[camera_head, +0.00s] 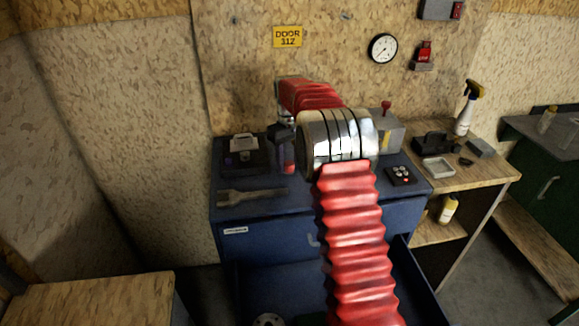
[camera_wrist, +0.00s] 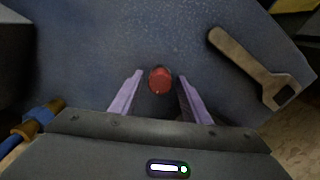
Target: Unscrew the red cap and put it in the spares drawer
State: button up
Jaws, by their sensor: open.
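The red cap (camera_wrist: 160,80) shows in the wrist view as a round red top between my fingers, with a dark body under it. My gripper (camera_wrist: 160,76) is open, its two purple fingers on either side of the cap with a gap on each side. In the head view my gripper (camera_head: 286,155) hangs over the blue cabinet top, and my arm hides much around it. An open drawer (camera_head: 283,282) juts out at the front of the blue cabinet (camera_head: 265,242), partly hidden by my arm. Its label is too small to read.
A spanner-like tool (camera_head: 252,196) lies on the cabinet top; it also shows in the wrist view (camera_wrist: 250,65). A dark box (camera_head: 243,158) stands behind it, and a black keypad (camera_head: 400,176) lies to the right. A wooden bench (camera_head: 480,178) with a spray bottle (camera_head: 465,112) adjoins on the right.

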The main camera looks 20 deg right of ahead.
jog(key=m, duration=1.1)
jog(key=shift+c, duration=0.3)
grip_shut()
jog(key=n, duration=0.9)
jog(key=shift+n, duration=0.4)
jog(key=n, duration=0.5)
jog(key=shift+n, duration=2.4)
